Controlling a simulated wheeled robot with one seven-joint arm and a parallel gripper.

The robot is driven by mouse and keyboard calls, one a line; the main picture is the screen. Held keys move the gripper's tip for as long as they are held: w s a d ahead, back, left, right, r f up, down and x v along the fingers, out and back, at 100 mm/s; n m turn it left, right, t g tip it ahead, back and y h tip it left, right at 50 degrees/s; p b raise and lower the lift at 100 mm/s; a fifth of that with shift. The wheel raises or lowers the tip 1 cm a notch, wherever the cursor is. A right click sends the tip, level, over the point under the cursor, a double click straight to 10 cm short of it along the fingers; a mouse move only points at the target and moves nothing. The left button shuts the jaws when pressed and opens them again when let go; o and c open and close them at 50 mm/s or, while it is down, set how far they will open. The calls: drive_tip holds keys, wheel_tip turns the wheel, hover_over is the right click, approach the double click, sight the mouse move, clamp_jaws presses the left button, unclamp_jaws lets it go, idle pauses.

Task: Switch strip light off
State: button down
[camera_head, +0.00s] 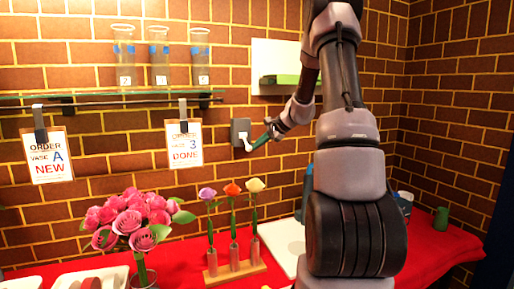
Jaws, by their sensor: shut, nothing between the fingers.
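A dark wall switch plate (240,127) with a small pale rocker is fixed to the brick wall, right of the hanging order cards. My gripper (250,146) is shut and empty, its tip at the lower right of the plate. I cannot tell whether it touches the rocker or which way the rocker is set. The strip light is not clearly identifiable in this view. The wall and table look brightly lit.
A glass shelf (60,99) holds several clear vases; two order cards hang below it. On the red table (440,246) stand pink flowers (128,222) and a wooden rack (236,274) with three flowers. A white panel (272,55) is behind my arm.

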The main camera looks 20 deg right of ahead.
drive_tip(key=shift+r+m+g, duration=0.5)
drive_tip(key=shift+r+g, duration=1.2)
drive_tip(key=shift+r, duration=1.05)
drive_tip(key=shift+r, duration=0.65)
drive_tip(key=v, duration=1)
drive_tip(key=shift+r, duration=0.35)
drive_tip(key=shift+s, duration=0.15)
